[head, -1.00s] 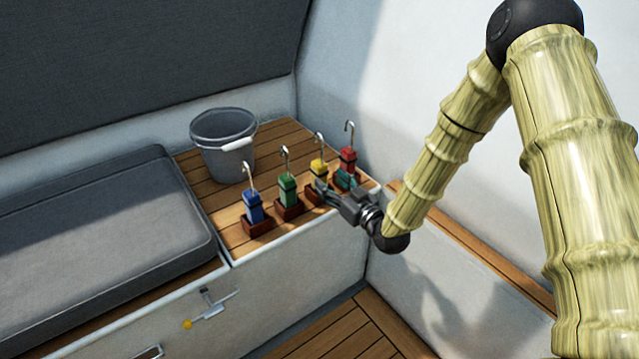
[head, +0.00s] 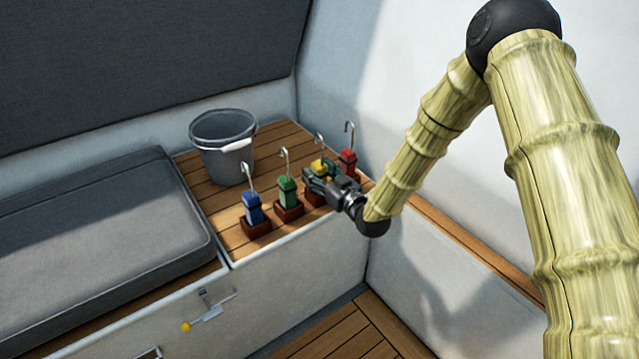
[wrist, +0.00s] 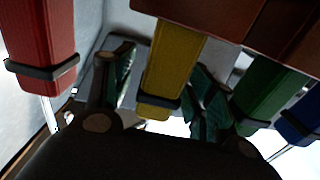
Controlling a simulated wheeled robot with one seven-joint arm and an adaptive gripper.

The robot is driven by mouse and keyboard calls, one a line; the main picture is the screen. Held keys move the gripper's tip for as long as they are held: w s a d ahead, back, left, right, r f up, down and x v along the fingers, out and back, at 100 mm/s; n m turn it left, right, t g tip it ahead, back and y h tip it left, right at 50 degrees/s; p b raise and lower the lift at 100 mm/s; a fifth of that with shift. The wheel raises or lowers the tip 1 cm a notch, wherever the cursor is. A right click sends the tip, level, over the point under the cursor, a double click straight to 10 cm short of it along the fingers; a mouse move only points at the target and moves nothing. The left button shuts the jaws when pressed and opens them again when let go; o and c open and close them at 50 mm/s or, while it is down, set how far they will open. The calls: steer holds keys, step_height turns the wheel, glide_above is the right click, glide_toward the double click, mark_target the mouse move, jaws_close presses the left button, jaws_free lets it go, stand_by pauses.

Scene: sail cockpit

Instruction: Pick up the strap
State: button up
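Four bundled straps with metal hooks on top stand upright in brown holders on the slatted wooden top: blue (head: 253,208), green (head: 287,191), yellow (head: 318,166) and red (head: 347,160). My gripper (head: 319,174) is at the yellow strap and partly hides it and its holder. In the wrist view, the yellow strap (wrist: 173,65) hangs upside down in the picture between the two spread fingers of my gripper (wrist: 160,80). The fingers' green pads show on both sides of it. I cannot tell whether the pads touch it.
In the wrist view, the red strap (wrist: 42,45) is left of the fingers and the green strap (wrist: 268,95) close on the right. A grey bucket (head: 222,150) stands behind the straps. A grey cushion (head: 95,245) lies to the left. A white wall (head: 400,90) rises behind.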

jaws_close()
